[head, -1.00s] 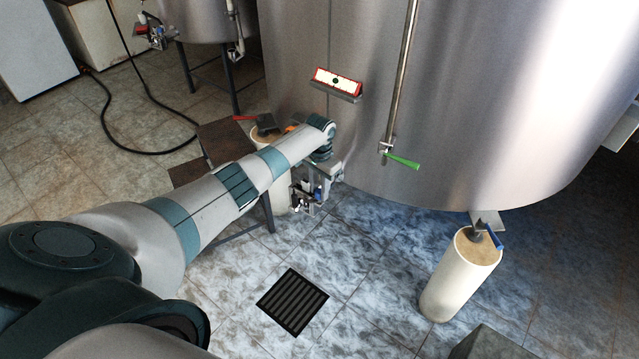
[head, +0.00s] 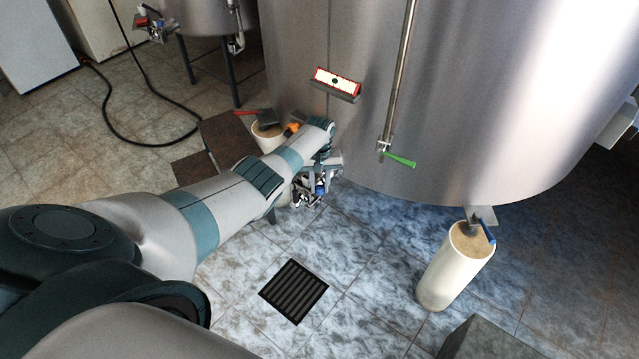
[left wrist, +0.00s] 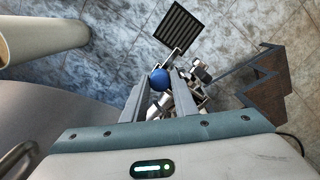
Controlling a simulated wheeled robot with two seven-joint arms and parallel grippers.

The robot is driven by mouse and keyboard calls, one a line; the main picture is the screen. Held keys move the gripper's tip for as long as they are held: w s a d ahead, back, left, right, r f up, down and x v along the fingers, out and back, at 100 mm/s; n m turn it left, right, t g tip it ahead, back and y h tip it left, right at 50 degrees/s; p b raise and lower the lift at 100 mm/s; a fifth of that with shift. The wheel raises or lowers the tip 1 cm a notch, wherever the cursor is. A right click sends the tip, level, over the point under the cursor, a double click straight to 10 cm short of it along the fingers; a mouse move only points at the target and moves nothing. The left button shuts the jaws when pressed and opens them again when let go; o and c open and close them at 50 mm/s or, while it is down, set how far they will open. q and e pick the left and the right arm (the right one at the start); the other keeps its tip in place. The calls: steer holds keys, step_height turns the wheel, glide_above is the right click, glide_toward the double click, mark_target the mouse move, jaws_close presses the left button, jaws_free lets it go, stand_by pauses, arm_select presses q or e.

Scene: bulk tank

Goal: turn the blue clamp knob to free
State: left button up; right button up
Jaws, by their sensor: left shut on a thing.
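The blue clamp knob (left wrist: 159,79) shows as a round blue ball between the fingertips of my left gripper (left wrist: 157,84) in the left wrist view. The gripper is shut on it. In the head view the knob is a small blue spot (head: 320,189) at the end of my left arm, beside the metal fittings (head: 307,198) below the big steel tank (head: 490,110). My left gripper's fingers are mostly hidden there by the wrist. My right gripper is not in view.
A floor drain grate (head: 293,291) lies in front of the arm. A brown step (head: 228,140) is left of the fittings. A valve with a green handle (head: 400,159) hangs on the tank.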

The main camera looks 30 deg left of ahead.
mark_target(319, 187)
arm_select(q)
steer(key=shift+w+r+n, duration=0.1)
steer(key=shift+n, duration=0.2)
steer(key=o, duration=1)
steer(key=shift+r+p, duration=0.35)
steer(key=shift+r, duration=0.55)
step_height(319, 187, up, 16)
steer(key=shift+f+b, duration=0.25)
steer(key=shift+b, duration=0.6)
